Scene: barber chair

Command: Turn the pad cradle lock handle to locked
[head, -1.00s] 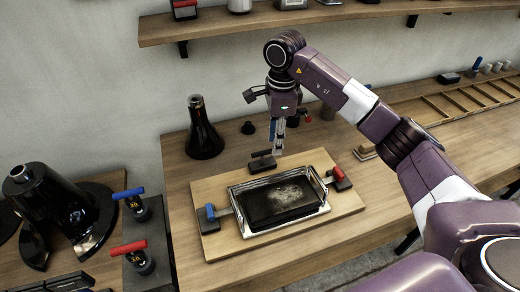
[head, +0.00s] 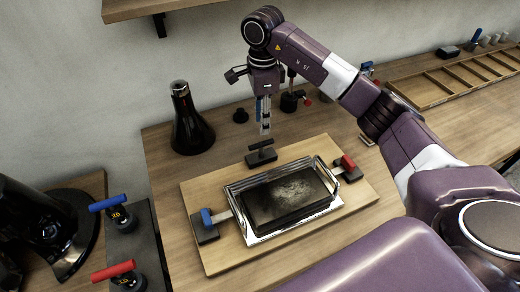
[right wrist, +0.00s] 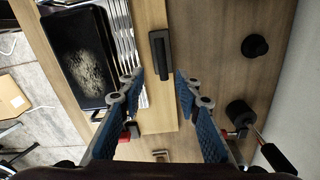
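The black bar-shaped handle (head: 261,151) stands at the back edge of a wooden board (head: 215,262), behind a metal cradle (head: 330,207) that holds a dark rectangular pad (head: 285,198) with a pale worn patch. My right gripper (head: 265,131) points down just above and behind the handle in the head view. In the right wrist view the handle (right wrist: 160,55) lies ahead, between the lines of the two fingers. The right gripper (right wrist: 159,76) is open with nothing between its fingertips. My left gripper is not in view.
A blue-topped clamp (head: 207,222) and a red-topped clamp (head: 348,165) flank the cradle. A dark bottle (head: 190,120) and a small black knob (head: 241,115) stand behind the board. A wooden rack (head: 440,95) lies at right. A shelf (head: 140,8) hangs above.

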